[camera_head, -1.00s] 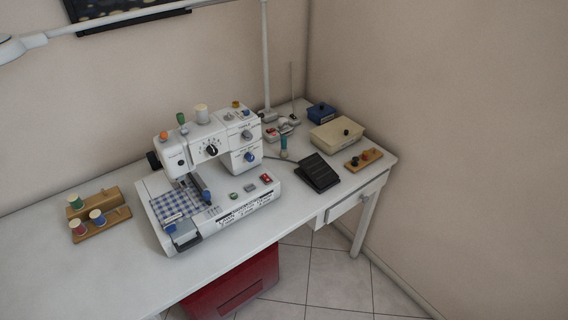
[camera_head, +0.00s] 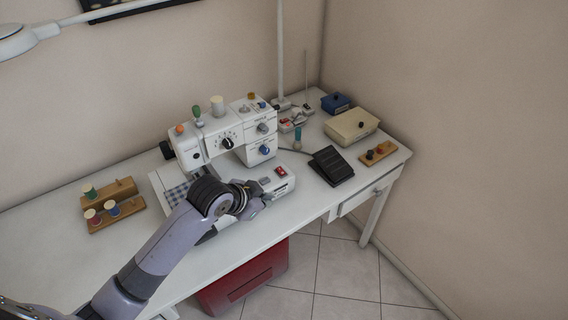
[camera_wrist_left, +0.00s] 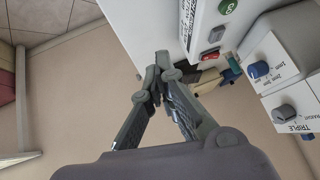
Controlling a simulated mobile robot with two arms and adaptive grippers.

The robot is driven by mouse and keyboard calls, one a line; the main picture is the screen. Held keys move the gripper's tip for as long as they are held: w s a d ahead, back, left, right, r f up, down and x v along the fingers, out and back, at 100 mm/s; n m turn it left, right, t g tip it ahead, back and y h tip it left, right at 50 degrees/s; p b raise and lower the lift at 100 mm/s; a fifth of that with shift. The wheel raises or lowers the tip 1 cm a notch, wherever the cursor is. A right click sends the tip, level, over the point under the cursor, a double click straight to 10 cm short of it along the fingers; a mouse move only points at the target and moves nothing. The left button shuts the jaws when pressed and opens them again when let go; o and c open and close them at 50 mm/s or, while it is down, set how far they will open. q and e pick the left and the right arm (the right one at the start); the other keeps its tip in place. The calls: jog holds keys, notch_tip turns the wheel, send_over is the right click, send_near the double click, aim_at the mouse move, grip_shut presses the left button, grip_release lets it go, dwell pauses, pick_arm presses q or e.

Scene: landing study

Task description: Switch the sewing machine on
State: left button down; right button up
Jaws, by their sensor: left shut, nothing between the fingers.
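The white sewing machine (camera_head: 245,128) stands on the table; my arm covers part of its base and the checked cloth (camera_head: 180,193). A red rocker switch (camera_head: 281,170) sits on the right end of the base, and it also shows in the left wrist view (camera_wrist_left: 209,54). I cannot tell which way it is tipped. My left gripper (camera_head: 266,190) is at the front edge of the base, a little in front of the switch. In the left wrist view its fingertips (camera_wrist_left: 160,66) are together, empty and apart from the switch. My right gripper is not in view.
A black pedal (camera_head: 331,166) lies right of the machine. A cream box (camera_head: 352,127), a blue box (camera_head: 335,103) and a wooden spool holder (camera_head: 378,153) stand farther right. Thread spools on wooden racks (camera_head: 126,210) are at left. A red container (camera_head: 243,279) is under the table.

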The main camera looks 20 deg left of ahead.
pick_arm(q)
jog(key=w+a+r+m+t, duration=0.1)
jog(key=w+a+r, duration=0.1)
jog(key=w+r, duration=0.6)
jog(key=shift+r+m, duration=0.15)
jog(key=shift+m, duration=0.25)
send_over(281, 173)
jog(key=s+d, duration=0.1)
jog(key=f+p, duration=0.1)
jog(key=f, duration=0.5)
jog(key=shift+s+f, duration=0.15)
jog(key=shift+s, duration=0.05)
jog(key=f, duration=0.2)
jog(key=w+f, duration=0.1)
jog(key=shift+a+f, duration=0.1)
jog(key=shift+a, duration=0.25)
jog(key=shift+w+a+f, duration=0.1)
jog(key=shift+a+f, duration=0.05)
jog(key=shift+f, duration=0.4)
jog(key=shift+h, duration=0.3)
